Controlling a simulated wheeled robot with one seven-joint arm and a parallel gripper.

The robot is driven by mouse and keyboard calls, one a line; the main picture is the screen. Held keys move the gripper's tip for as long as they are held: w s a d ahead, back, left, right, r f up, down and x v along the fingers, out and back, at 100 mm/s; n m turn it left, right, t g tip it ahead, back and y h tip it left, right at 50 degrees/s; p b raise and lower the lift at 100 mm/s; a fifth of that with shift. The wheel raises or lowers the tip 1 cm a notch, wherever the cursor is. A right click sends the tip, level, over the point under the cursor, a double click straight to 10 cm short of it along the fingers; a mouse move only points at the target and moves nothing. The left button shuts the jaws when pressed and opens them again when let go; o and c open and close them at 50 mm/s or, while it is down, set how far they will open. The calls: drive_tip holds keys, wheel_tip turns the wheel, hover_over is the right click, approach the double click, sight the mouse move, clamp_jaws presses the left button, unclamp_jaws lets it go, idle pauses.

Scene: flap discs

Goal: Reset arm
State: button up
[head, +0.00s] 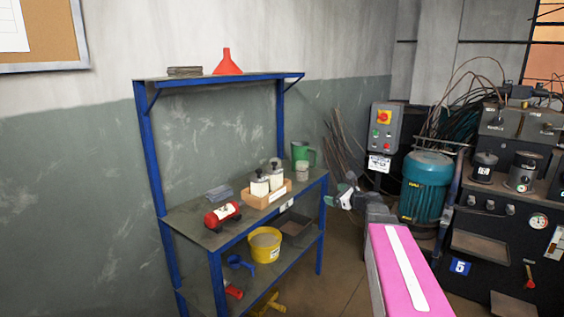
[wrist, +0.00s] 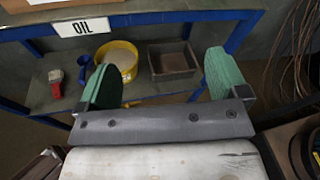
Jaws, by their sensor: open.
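My gripper (head: 345,192) is at the end of my pink arm, to the right of the blue shelf rack (head: 322,181). In the wrist view, its two green-padded fingers (wrist: 163,80) stand wide apart with nothing between them. Beyond the fingers, the lower shelf shows a yellow bucket (wrist: 117,58) and a dark square tray (wrist: 174,60), both apart from the fingers. In the head view the gripper is small and partly hidden by my arm.
The rack holds a red funnel (head: 228,63), a box of white bottles (head: 266,192), a red cylinder (head: 222,215) and a green jug (head: 303,152). A teal motor (head: 427,187) and black machine (head: 493,232) stand at right. Some floor shows between them.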

drive_tip(key=s+a+f+n+g+h, duration=0.2)
drive_tip(key=s+a+f+n+g, duration=0.2)
drive_tip(key=s+f+n, duration=0.3)
drive_tip(key=s+a+f+n+g+h, duration=0.2)
drive_tip(key=s+a+f+n+g, duration=0.15)
drive_tip(key=s+f+n, duration=0.35)
drive_tip(key=s+d+f+n+g+h, duration=0.3)
drive_tip(key=s+f+n+h, duration=0.3)
drive_tip(key=s+n, duration=0.4)
drive_tip(key=shift+s+d+f+g, duration=0.2)
drive_tip(key=shift+s+f+g, duration=0.15)
drive_tip(key=shift+g, duration=0.4)
